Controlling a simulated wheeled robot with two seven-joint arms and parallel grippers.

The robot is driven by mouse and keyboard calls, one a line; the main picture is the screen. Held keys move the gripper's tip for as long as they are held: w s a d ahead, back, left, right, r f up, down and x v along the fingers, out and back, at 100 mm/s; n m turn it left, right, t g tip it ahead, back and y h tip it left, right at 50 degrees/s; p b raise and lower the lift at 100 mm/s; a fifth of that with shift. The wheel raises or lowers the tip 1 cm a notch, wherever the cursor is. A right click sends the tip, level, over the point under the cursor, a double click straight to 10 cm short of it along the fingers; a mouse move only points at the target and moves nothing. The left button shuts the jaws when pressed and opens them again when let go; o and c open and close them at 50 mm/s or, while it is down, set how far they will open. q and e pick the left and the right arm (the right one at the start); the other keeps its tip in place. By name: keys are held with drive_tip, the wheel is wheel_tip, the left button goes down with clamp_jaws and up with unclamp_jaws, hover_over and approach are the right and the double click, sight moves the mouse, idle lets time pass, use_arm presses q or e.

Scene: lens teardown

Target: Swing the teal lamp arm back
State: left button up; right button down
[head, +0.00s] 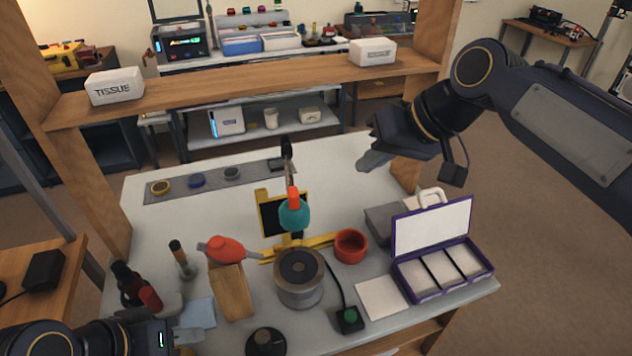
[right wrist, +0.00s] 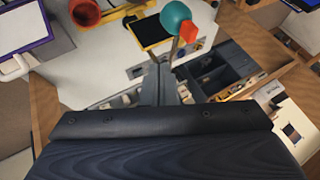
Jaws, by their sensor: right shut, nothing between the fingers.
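The teal lamp head (head: 294,214) hangs over the middle of the workbench, with an orange piece (head: 293,193) above it and a thin arm leading toward the back. The teal head also shows at the top of the right wrist view (right wrist: 176,18), with the orange piece (right wrist: 188,31) beside it. My right gripper (head: 372,161) is shut and empty, above the back right of the bench and apart from the lamp. Its fingers show in the right wrist view (right wrist: 163,80). My left gripper (head: 188,330) is low at the front left; its fingertips are unclear.
A lens barrel (head: 299,280) stands below the lamp near a yellow frame (head: 325,240) and a red cup (head: 350,246). A purple case (head: 440,290) stands open at right. A grey mat (head: 215,182) lies at back left. A wooden shelf (head: 250,82) spans behind.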

drive_tip(key=shift+f, duration=0.1)
drive_tip(key=p, duration=0.2)
approach(304, 198)
drive_tip(key=x, duration=0.4)
drive_tip(key=shift+w+a+f, duration=0.1)
drive_tip(key=shift+f, duration=0.1)
drive_tip(key=shift+a, duration=0.55)
drive_tip(key=shift+a, duration=0.15)
